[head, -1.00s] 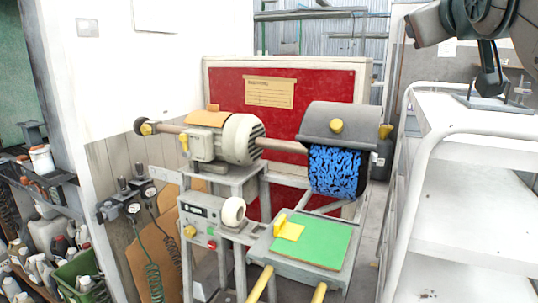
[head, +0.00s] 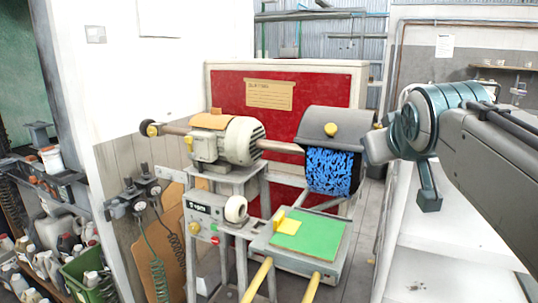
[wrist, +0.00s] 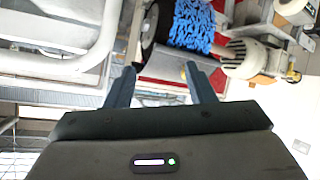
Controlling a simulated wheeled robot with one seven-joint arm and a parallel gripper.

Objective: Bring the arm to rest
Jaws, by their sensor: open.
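My arm reaches in from the right edge in the head view. Its teal wrist joint is beside the right end of the buffing machine, in front of the white shelf cart (head: 460,255). My gripper (wrist: 161,82) shows in the wrist view with its two fingers apart and nothing between them. The blue buffing brush (head: 333,172), under a grey hood (head: 345,120), is left of the arm's end in the head view. The brush also shows upside down at the top of the wrist view (wrist: 192,25), beyond the fingers. I cannot tell the exact gap to it.
The motor (head: 228,140) and a bench with a green pad (head: 312,240) stand left of the arm. A red panel (head: 230,90) is behind the machine. The cart's white rail (wrist: 60,65) is close on the left in the wrist view. Shelves with bottles stand far left.

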